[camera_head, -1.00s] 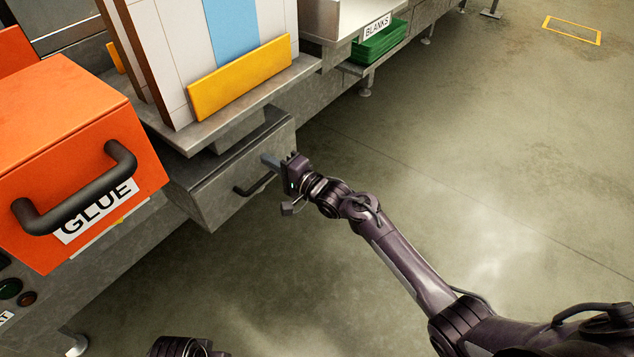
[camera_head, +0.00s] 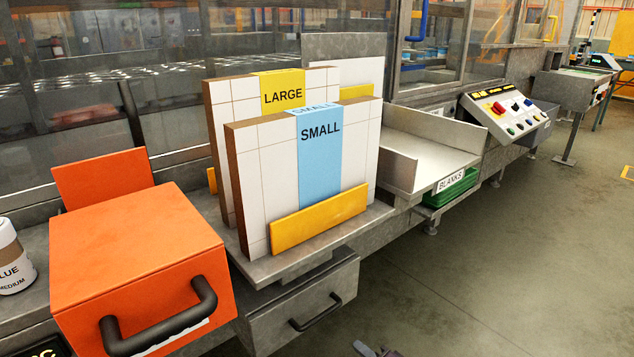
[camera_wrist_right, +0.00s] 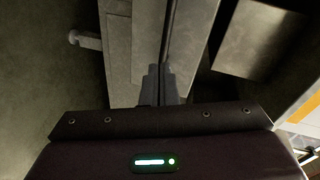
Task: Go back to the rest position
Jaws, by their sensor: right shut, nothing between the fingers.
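My right gripper (camera_head: 374,350) shows only as a small dark tip at the bottom edge of the head view, to the lower right of the grey drawer (camera_head: 308,305). In the right wrist view its two fingers (camera_wrist_right: 160,84) are together, with nothing between them. The drawer is shut and its black handle (camera_head: 316,311) is free, clear of the gripper. Most of my right arm is hidden below the frame. My left gripper is out of view.
A blanks tray (camera_head: 440,160), green bin (camera_head: 450,190) and control panel (camera_head: 505,110) lie right. The floor (camera_head: 530,260) at right is clear.

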